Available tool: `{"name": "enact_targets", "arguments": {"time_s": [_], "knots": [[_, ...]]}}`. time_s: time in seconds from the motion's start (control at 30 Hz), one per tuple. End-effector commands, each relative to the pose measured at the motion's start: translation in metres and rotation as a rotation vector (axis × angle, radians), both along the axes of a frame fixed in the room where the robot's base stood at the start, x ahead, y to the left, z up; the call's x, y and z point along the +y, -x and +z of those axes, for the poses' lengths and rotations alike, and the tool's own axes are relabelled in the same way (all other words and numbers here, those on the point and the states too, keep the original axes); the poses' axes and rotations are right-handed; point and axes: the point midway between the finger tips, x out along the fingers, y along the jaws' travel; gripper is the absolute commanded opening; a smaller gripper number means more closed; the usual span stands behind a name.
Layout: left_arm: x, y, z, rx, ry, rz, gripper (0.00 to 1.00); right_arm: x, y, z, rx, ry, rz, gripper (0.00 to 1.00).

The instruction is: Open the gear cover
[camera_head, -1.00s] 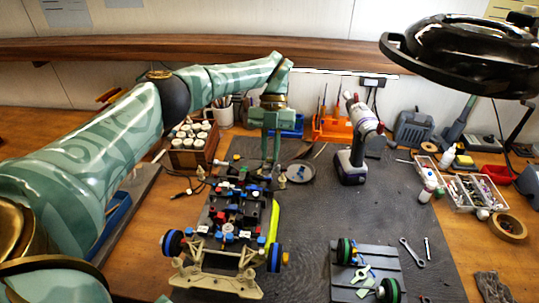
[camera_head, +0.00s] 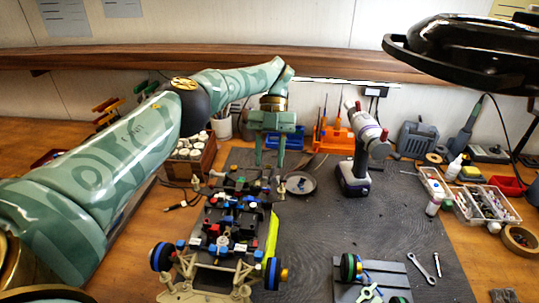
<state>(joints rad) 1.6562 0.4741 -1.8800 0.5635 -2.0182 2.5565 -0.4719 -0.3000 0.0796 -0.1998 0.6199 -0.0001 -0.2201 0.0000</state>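The RC racecar chassis (camera_head: 232,225) lies on the dark work mat, with its wheels end toward me and its far end near my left gripper. It carries black parts with several blue and red pieces. I cannot single out the gear cover among the small dark parts at the far end. My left gripper (camera_head: 269,164) points down just above the far end of the chassis. Its two fingers are apart and I see nothing between them. I cannot tell whether the fingertips touch the car. My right gripper is not in view.
A round dish (camera_head: 299,185) sits right of the gripper. A cordless drill (camera_head: 355,165) stands farther right. A grey stand (camera_head: 372,279) with car parts is front right. A black lamp (camera_head: 470,50) overhangs the upper right. The mat's middle right is clear.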

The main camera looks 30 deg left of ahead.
Motion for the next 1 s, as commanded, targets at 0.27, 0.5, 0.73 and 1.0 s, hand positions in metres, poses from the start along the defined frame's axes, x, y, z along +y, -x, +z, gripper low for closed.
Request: {"name": "enact_targets", "arguments": {"time_s": [0.27, 0.5, 0.73, 1.0], "knots": [[0.000, 0.000, 0.004, -0.001, 0.000, 0.000, 0.36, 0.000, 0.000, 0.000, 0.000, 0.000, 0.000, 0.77], [-0.003, 0.007, 0.046, 0.001, 0.003, -0.005, 0.36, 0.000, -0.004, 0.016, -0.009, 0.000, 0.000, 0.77], [-0.021, 0.036, 0.086, -0.004, 0.003, -0.004, 0.36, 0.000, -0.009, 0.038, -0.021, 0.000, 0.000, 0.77], [-0.049, 0.082, 0.111, -0.002, 0.003, -0.005, 0.36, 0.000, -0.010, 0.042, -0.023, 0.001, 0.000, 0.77]]}}
